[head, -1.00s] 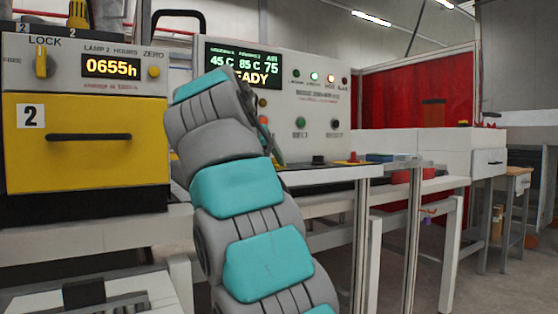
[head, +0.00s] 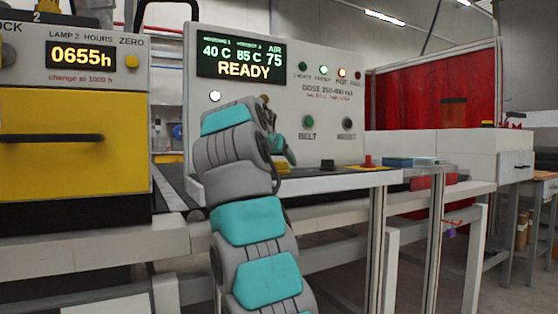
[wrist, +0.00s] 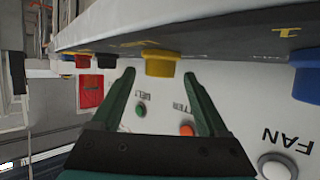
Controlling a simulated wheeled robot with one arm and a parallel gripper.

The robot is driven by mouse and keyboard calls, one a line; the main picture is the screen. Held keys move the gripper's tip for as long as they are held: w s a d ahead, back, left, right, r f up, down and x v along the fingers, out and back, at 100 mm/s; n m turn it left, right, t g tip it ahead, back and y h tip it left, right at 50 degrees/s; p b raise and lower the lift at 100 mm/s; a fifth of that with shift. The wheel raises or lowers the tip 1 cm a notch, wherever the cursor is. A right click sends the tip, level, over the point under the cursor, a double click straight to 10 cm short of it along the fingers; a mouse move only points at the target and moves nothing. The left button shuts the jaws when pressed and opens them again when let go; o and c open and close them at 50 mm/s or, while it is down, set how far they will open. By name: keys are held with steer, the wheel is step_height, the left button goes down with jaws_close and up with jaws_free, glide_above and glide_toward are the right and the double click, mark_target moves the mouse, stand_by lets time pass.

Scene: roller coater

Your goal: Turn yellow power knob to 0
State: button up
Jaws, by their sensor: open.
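The yellow knob (wrist: 163,64) shows in the wrist view, which is upside down. In the head view my gripper (head: 281,148) is small and partly behind my arm, in front of the white control panel (head: 330,75). I cannot make out the yellow knob for sure there.
A blue knob (wrist: 307,77) stands on the same ledge to the right in the wrist view. A green button (wrist: 141,110), an orange button (wrist: 186,130) and a white FAN button (wrist: 276,166) are close by. A yellow cabinet (head: 60,170) is at left in the head view.

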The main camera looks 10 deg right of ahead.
steer(key=shift+w+d+f, duration=0.2)
steer(key=shift+w+d, duration=0.05)
steer(key=shift+w, duration=0.2)
jaws_close()
stand_by(0.3)
